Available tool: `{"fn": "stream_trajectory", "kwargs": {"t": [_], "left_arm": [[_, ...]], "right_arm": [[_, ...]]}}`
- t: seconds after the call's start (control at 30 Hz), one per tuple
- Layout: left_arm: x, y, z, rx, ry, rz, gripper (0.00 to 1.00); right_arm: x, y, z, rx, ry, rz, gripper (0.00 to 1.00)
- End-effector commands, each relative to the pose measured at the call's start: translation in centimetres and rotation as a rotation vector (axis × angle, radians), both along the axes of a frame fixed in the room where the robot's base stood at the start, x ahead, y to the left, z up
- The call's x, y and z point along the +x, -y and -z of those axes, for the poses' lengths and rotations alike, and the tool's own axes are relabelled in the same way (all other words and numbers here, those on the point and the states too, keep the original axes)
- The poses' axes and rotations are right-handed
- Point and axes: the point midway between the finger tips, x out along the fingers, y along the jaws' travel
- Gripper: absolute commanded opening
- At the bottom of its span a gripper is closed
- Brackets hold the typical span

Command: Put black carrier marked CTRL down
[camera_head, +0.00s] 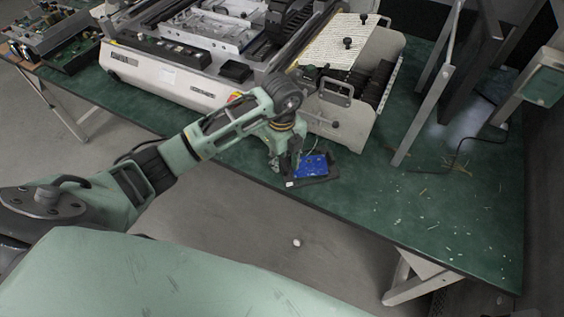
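The black carrier (324,177) is a flat dark piece with a blue board (313,165) on it, near the front edge of the green table (440,205). My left gripper (287,170) points down at the carrier's left side, with its fingertips at or very close to it. The fingers partly cover that side. I cannot tell whether they grip it, or whether the carrier rests on the table or hangs just above it. The CTRL mark is too small to read. My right gripper is not in view.
A large grey-white machine (165,80) stands behind the carrier, and its right end unit (345,110) is close by. Metal frame legs (425,115) rise on the right. The green table to the carrier's right is mostly clear, with small scattered bits and a thin cable (470,142).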

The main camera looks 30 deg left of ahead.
Motion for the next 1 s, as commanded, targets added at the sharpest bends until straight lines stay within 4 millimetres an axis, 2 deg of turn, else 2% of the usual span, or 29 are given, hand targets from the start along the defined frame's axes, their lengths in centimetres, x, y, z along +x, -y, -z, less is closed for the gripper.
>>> {"fn": "stream_trajectory", "kwargs": {"t": [0.3, 0.5, 0.67, 1.0], "left_arm": [[0.1, 0.0, -6.7, 0.001, 0.006, 0.002, 0.27], [-0.1, -0.1, -9.6, 0.001, 0.002, 0.001, 0.27], [-0.1, 0.0, -10.4, 0.001, 0.000, 0.000, 0.27], [-0.2, 0.0, -10.4, 0.001, 0.000, 0.000, 0.27]], "right_arm": [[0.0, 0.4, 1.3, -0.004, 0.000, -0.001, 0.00], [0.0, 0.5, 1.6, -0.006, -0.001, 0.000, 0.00], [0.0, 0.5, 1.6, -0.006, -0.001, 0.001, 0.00], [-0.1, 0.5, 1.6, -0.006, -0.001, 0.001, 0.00]]}}
